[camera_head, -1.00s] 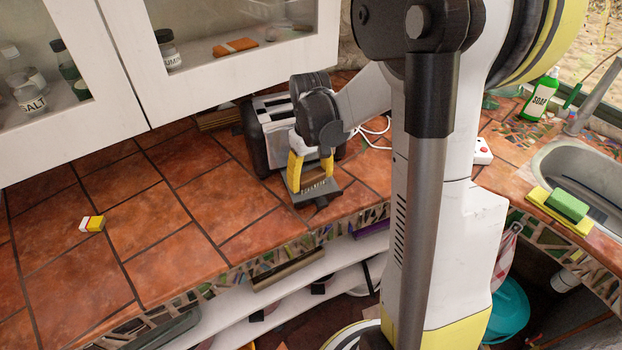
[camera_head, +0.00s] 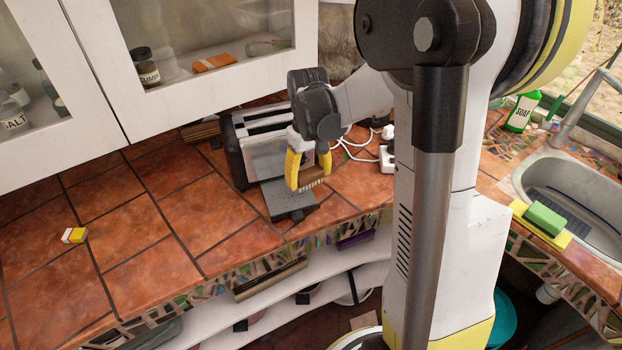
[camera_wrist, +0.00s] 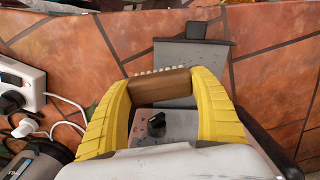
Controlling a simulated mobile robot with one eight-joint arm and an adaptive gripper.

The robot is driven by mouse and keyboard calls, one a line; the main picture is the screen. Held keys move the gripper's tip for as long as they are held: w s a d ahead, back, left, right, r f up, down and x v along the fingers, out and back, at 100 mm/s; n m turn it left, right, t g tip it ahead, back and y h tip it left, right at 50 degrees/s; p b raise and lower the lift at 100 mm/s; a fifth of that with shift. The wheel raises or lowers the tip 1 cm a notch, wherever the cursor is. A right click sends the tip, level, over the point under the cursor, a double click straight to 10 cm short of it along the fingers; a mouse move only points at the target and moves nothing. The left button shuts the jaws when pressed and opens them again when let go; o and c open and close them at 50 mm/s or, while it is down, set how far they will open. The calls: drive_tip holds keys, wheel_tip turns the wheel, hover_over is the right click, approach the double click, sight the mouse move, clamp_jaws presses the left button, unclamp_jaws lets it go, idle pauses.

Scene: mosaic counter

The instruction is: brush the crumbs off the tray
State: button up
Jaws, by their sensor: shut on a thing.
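My gripper (camera_head: 309,170) is shut on a small brush (camera_head: 312,185) with a brown wooden block and pale bristles. In the wrist view the brush (camera_wrist: 160,86) sits between the yellow fingers. The dark grey tray (camera_head: 284,206) lies at the front of the silver toaster (camera_head: 262,158), on the tiled counter near its front edge. The brush is at the tray's right side in the head view; I cannot tell whether it touches. In the wrist view the tray (camera_wrist: 188,55) is beyond the brush, partly hidden. I cannot make out crumbs clearly.
A white power socket (camera_head: 387,160) with a cable is right of the toaster. Cabinets (camera_head: 130,90) hang above. A sink (camera_head: 575,190) with a sponge (camera_head: 545,218) is at right.

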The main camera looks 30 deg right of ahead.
sight(309, 172)
drive_tip(key=shift+r+p, duration=1.4)
drive_tip(key=shift+r, duration=0.8)
